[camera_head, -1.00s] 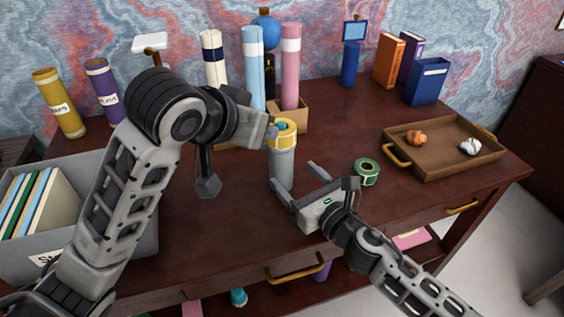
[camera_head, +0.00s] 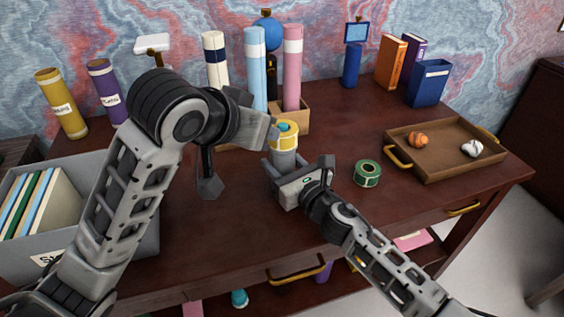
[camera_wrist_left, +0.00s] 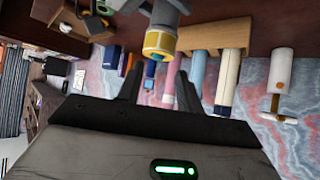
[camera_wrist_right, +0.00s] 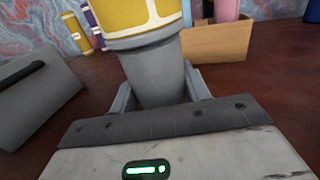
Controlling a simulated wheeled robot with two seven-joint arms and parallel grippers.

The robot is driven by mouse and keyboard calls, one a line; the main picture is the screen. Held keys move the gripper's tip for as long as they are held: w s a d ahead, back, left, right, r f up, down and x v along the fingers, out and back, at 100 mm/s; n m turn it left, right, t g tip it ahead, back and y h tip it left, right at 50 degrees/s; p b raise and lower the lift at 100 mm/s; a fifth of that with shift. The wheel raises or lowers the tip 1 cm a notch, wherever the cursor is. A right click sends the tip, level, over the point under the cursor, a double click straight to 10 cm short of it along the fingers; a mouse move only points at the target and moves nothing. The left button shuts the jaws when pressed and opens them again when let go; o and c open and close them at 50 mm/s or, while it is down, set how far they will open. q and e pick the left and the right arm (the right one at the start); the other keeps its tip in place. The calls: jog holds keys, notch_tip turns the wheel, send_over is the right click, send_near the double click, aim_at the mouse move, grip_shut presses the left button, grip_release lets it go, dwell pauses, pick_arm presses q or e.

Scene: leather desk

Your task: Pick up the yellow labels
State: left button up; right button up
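The yellow labels (camera_head: 284,138) are a roll on top of an upright grey stand (camera_head: 285,158), with something small and blue in its middle. The roll also shows in the left wrist view (camera_wrist_left: 159,44) and at the top of the right wrist view (camera_wrist_right: 140,18). My right gripper (camera_head: 278,168) is low at the stand; its open fingers lie on either side of the stand, below the roll, in the right wrist view (camera_wrist_right: 160,92). My left gripper (camera_wrist_left: 158,88) is open and empty, with the roll beyond its fingertips. Its fingers are partly hidden in the head view.
A green tape roll (camera_head: 367,174) stands right of my right gripper. A brown tray (camera_head: 440,172) with crumpled balls is at the right. A grey bin of folders (camera_head: 88,168) is at the left. Tall tubes and a wooden box (camera_head: 300,118) stand behind the stand.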

aim_at(282, 126)
pick_arm(q)
jog(key=o, duration=0.8)
jog(key=shift+w+d, duration=0.1)
jog(key=shift+o, duration=0.4)
jog(key=w+d+r+g, duration=0.1)
jog(key=w+d+r+g+y, duration=0.1)
jog(key=w+g, duration=0.1)
jog(key=shift+w+d+m, duration=0.15)
jog(key=shift+d+m, duration=0.05)
jog(key=shift+m, duration=0.2)
jog(key=w+f, duration=0.1)
jog(key=f, duration=0.1)
jog(key=w+d+f+g+y, duration=0.1)
jog(key=w+f, duration=0.1)
jog(key=f, duration=0.1)
jog(key=w+f+g, duration=0.1)
jog(key=f, duration=0.1)
jog(key=shift+w+d+f+y, duration=0.3)
jog(key=shift+w+d+f, duration=0.05)
jog(key=shift+w+f, duration=0.05)
